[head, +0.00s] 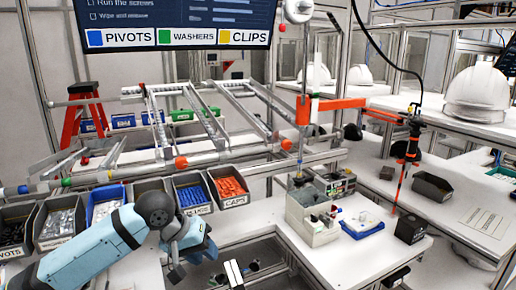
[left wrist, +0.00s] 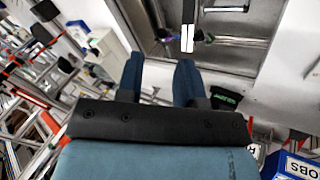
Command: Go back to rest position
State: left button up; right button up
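My left gripper (head: 203,250) hangs over the front of the workbench (head: 262,215) in the head view, in front of the row of bins. In the left wrist view its two dark blue fingers (left wrist: 158,66) stand apart with nothing between them. It is open and empty, and I see it touching nothing. My right gripper does not show in either view.
Bins line the bench: grey bins with metal parts (head: 60,222), a blue bin (head: 105,203) and an orange caps bin (head: 229,188). A grey box fixture (head: 312,218) and blue tray (head: 361,226) stand to the right. White helmet shells (head: 477,92) sit farther back.

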pick_arm(q)
jog(key=s+d+f+m+t+h, duration=0.1)
jog(key=s+f+t, duration=0.3)
jog(key=f, duration=0.6)
jog(key=s+d+f+t+h, duration=0.1)
jog(key=s+d+f, duration=0.1)
jog(key=s+f, duration=0.5)
jog(key=s+a+f+t+y, duration=0.1)
jog(key=s+a+f+y, duration=0.1)
jog(key=s+a+f, duration=0.3)
jog(key=s+a+f+m+t+y+p, duration=0.1)
jog(key=s+a+f+t+y, duration=0.1)
jog(key=s+a+f, duration=0.3)
jog(key=s+f, duration=0.3)
jog(key=s, duration=0.3)
jog(key=shift+s+a+f+m, duration=0.25)
jog(key=shift+f+m, duration=0.05)
jog(key=shift+f, duration=0.1)
